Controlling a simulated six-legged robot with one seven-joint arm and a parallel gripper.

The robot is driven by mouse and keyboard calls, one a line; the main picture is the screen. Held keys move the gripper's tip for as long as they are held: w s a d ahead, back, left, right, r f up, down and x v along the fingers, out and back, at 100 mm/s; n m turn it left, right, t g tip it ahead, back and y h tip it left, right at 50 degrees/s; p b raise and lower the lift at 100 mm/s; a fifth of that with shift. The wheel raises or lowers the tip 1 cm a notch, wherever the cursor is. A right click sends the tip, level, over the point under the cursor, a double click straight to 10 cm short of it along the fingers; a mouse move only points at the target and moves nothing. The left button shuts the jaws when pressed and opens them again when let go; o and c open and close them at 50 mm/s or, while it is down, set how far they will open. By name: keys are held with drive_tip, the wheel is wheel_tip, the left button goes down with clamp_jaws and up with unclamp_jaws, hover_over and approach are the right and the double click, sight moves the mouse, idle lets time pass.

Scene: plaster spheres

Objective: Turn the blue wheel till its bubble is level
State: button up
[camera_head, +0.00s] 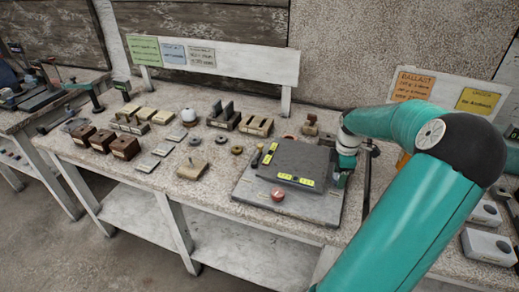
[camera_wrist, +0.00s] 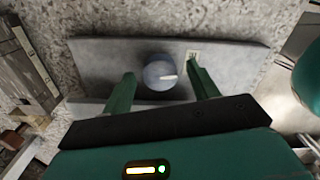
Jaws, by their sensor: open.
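The blue wheel (camera_wrist: 160,74) is a round grey-blue knob with a pale mark on its right side. It sits on a grey plate (camera_wrist: 105,58) in the wrist view. My gripper (camera_wrist: 160,70) is open, with one green finger on each side of the wheel and a visible gap on both sides. I cannot make out a bubble. In the head view my gripper (camera_head: 343,176) is at the right side of a dark grey slab (camera_head: 298,158), partly hidden; the wheel does not show there.
The slab stands on a grey base (camera_head: 300,205) with a red button (camera_head: 278,194) in front. The speckled bench (camera_head: 215,180) holds wooden blocks (camera_head: 125,148), metal plates and rings to the left. A white signboard (camera_head: 225,60) stands at the back.

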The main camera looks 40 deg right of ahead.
sight(337, 176)
drive_tip(key=shift+n, duration=0.9)
drive_tip(key=shift+r+n, duration=0.15)
drive_tip(key=shift+n, duration=0.25)
wheel_tip(337, 176, up, 14)
drive_tip(key=w+a+r+m+h, duration=0.1)
drive_tip(key=w+a, duration=0.5)
drive_tip(key=a, duration=0.6)
drive_tip(key=w+a+r+m+h, duration=0.1)
drive_tip(key=w+a+m, duration=0.2)
drive_tip(key=a, duration=0.9)
drive_tip(key=shift+w+a+r+h, duration=0.3)
drive_tip(key=shift+w+h, duration=0.1)
drive_tip(key=shift+w, duration=1.15)
